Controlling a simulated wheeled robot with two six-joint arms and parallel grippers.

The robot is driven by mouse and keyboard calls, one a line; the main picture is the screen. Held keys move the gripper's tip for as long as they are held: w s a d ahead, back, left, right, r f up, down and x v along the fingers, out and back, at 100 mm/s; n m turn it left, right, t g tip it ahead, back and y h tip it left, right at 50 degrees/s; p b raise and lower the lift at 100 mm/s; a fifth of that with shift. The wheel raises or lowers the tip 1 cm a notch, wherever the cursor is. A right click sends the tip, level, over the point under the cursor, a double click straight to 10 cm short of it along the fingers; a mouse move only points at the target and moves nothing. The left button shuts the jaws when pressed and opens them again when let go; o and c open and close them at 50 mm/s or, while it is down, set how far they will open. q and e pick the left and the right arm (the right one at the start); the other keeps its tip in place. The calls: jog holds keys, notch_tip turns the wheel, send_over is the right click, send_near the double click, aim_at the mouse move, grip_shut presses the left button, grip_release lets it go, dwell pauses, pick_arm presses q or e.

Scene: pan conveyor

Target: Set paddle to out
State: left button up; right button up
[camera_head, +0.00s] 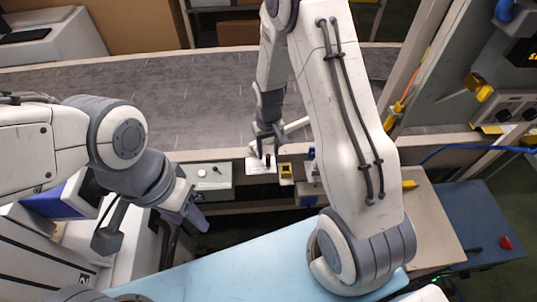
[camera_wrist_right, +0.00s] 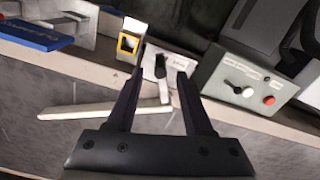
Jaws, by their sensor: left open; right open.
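The paddle (camera_wrist_right: 90,109) is a pale bar that reaches out over the grey conveyor belt in the right wrist view; part of it also shows beside my right gripper in the head view (camera_head: 297,125). A dark lever (camera_wrist_right: 161,72) stands on a white plate (camera_wrist_right: 181,65) at the belt's edge. My right gripper (camera_wrist_right: 161,70) is open, with the lever between its fingers; I cannot tell whether they touch it. In the head view my right gripper (camera_head: 264,155) is above the plate. My left gripper (camera_head: 187,215) hangs at the left, away from the paddle, and holds nothing visible.
A yellow-framed device (camera_wrist_right: 128,43) stands beside the plate. A control box (camera_wrist_right: 245,82) with a dark knob and a red button is on the other side. The conveyor belt (camera_head: 170,95) looks empty. A light blue surface (camera_head: 230,265) lies in front.

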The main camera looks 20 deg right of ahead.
aim_at(268, 154)
jog(key=shift+f, duration=1.85)
grip_shut()
